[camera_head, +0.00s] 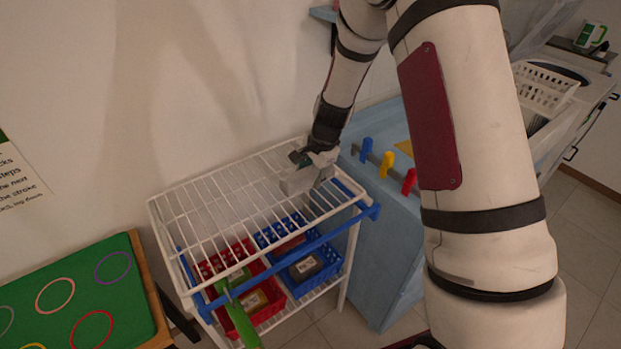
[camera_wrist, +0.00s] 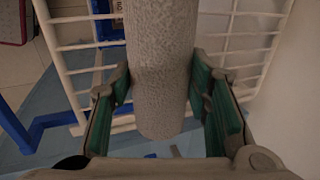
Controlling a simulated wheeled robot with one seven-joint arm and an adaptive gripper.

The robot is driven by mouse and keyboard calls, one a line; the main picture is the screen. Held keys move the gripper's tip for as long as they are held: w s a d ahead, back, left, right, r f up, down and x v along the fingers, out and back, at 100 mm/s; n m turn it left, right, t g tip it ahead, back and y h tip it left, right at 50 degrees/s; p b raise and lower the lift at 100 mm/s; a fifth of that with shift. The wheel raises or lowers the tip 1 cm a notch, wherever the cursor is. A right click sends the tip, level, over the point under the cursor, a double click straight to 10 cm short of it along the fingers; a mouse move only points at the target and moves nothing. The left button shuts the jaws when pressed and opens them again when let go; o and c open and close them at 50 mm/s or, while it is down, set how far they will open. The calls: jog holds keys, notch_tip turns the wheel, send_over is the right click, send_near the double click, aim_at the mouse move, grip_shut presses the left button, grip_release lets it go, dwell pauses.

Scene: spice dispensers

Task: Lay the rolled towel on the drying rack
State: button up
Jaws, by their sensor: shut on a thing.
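The rolled towel (camera_head: 299,183) is a pale grey roll at the right end of the drying rack's (camera_head: 166,222) white wire top. In the wrist view the towel (camera_wrist: 160,65) runs up the middle of the picture, above the rack's white bars (camera_wrist: 62,70). I cannot tell whether it touches the bars. My gripper (camera_head: 318,160) is shut on the towel near one end, with the green-padded fingers (camera_wrist: 165,100) on either side of it. Part of the towel is hidden behind the gripper in the head view.
A red basket (camera_head: 262,317) and a blue basket (camera_head: 318,275) stand beneath the wire top. A blue cabinet (camera_head: 385,255) with coloured pegs stands close on the right. A green board with rings (camera_head: 75,300) is at the left. The wire top's left part is clear.

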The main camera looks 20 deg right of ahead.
jog(key=shift+f, duration=1.1)
jog(key=shift+f, duration=0.15)
jog(key=o, duration=1.2)
jog(key=s+a+r+n, duration=0.1)
jog(key=s+r+n, duration=0.1)
jog(key=s+r, duration=0.5)
jog(key=s+r+n+t, duration=0.1)
jog(key=s+r+n, duration=0.25)
jog(key=r, duration=0.75)
jog(key=s+a+r+n, duration=0.1)
jog(key=s+r+n, duration=0.1)
jog(key=s+r, duration=0.55)
jog(key=s+r+n, duration=0.2)
jog(key=s, duration=0.3)
jog(key=s+d+r+n, duration=0.1)
jog(key=s+r+n, duration=0.1)
jog(key=s, duration=0.3)
jog(key=s+r+n+t+h, duration=0.1)
jog(key=s+n, duration=0.2)
jog(key=s, duration=0.2)
jog(key=shift+d+r, duration=0.15)
jog(key=shift+r, duration=0.25)
